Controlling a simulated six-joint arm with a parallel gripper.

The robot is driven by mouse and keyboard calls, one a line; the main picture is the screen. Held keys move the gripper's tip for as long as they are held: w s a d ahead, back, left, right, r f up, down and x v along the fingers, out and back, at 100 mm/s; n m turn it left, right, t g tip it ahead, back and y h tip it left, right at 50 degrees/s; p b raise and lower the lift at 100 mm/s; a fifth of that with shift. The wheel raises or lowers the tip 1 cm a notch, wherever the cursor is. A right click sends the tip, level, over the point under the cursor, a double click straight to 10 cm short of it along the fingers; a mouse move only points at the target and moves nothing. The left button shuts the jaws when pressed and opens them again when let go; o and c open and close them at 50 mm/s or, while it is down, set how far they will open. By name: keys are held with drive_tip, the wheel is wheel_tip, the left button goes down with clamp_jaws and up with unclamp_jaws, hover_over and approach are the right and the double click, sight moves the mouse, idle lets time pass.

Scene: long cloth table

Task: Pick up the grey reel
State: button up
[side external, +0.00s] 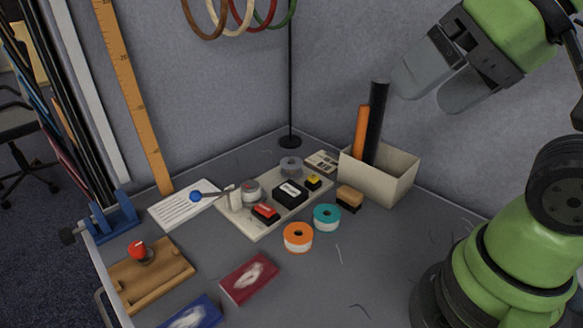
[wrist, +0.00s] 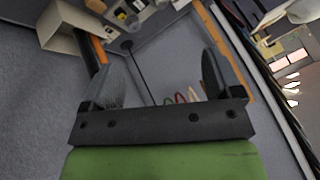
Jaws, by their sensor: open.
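The grey reel (side external: 291,165) lies at the far end of a pale tray (side external: 257,231), near the back corner of the table. My gripper (side external: 425,98) is open and empty, high above the table to the right of the reel and well apart from it. In the wrist view my gripper's two fingers (wrist: 157,65) are spread with nothing between them. I cannot clearly pick out the grey reel in the wrist view.
An open box (side external: 382,182) holding black and orange tubes stands right of the tray. An orange reel (side external: 298,237) and a teal reel (side external: 327,217) lie in front. The tray also carries a black box (side external: 290,194) and small items. A thin black pole (side external: 290,90) rises behind.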

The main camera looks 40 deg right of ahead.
drive_tip(key=shift+w, duration=0.1)
drive_tip(key=g+h, duration=0.3)
hover_over(292, 160)
drive_tip(key=s+a, duration=0.2)
drive_tip(key=s, duration=0.4)
wheel_tip(292, 160, down, 13)
drive_tip(key=shift+m+h, duration=0.3)
drive_tip(key=shift+h, duration=0.1)
drive_tip(key=x, duration=1.1)
drive_tip(key=shift+w+f, duration=0.15)
drive_tip(key=shift+w, duration=0.1)
drive_tip(key=shift+x, duration=3.05)
drive_tip(key=shift+a, duration=0.15)
drive_tip(key=c, duration=1)
